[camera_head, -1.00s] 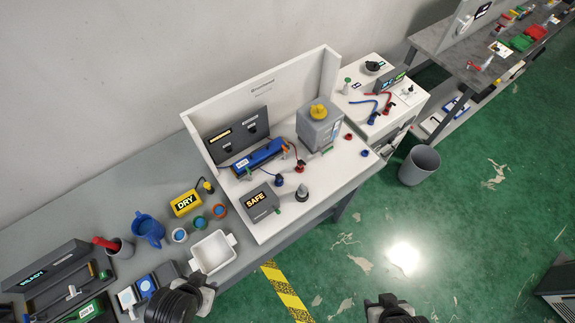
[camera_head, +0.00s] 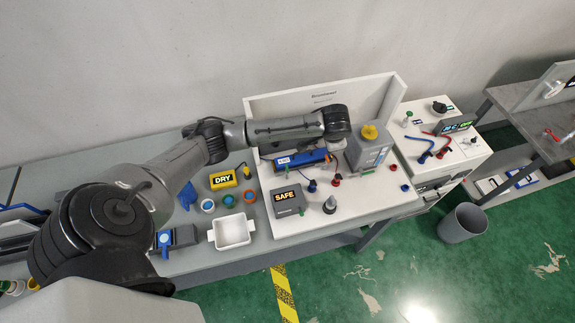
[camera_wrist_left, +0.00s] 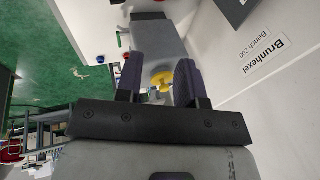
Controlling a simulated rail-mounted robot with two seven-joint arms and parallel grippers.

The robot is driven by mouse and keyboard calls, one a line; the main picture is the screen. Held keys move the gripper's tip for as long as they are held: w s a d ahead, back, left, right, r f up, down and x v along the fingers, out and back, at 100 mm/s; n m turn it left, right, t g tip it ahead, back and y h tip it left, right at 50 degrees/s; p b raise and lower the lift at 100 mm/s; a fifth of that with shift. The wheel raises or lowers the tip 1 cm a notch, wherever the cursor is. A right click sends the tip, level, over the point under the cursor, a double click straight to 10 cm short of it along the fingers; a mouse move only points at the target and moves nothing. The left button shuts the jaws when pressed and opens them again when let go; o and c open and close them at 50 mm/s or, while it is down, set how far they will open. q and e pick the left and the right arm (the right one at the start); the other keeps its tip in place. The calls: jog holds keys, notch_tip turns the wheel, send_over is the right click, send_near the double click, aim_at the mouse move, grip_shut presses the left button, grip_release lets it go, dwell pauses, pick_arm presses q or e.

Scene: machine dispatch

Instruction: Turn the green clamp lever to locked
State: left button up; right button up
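My left gripper (camera_wrist_left: 159,82) is open and empty in the wrist view. A yellow knob (camera_wrist_left: 161,79) on the grey box (camera_wrist_left: 153,42) shows beyond its fingers. In the head view my left wrist is above and behind the blue unit, left of the grey box (camera_head: 367,151). My right gripper is out of view.
A white back panel (camera_head: 290,101) stands behind the station. Red and blue plugs and a dark cone (camera_head: 330,205) stand on the white top. A white tray (camera_head: 234,230) and a yellow DRY meter (camera_head: 223,179) are at the left.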

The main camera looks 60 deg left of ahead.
aim_at(287, 167)
pick_arm(q)
jog(key=s+a+f+n+g+h, duration=0.35)
jog(key=a+n, duration=0.25)
jog(key=a, duration=0.2)
jog(key=s+a+f+n+g+h, duration=0.2)
jog(key=s+a+f+n, duration=0.3)
jog(key=a+n, duration=0.3)
jog(key=d+f+n+b, duration=0.1)
jog(key=f+b, duration=0.1)
jog(key=f, duration=0.2)
jog(key=d+f+n+t+h+b, duration=0.1)
jog(key=f+n+b, duration=0.1)
jog(key=f, duration=0.1)
jog(key=s+d+f+n+b, duration=0.1)
jog(key=d+f, duration=0.1)
jog(key=f, duration=0.2)
jog(key=shift+f+n+h+b, duration=0.3)
jog(key=shift+f+h+b, duration=0.05)
jog(key=shift+b, duration=0.05)
jog(key=shift+b+x, duration=0.45)
jog(key=shift+x, duration=0.55)
jog(key=shift+d, duration=0.1)
grip_shut()
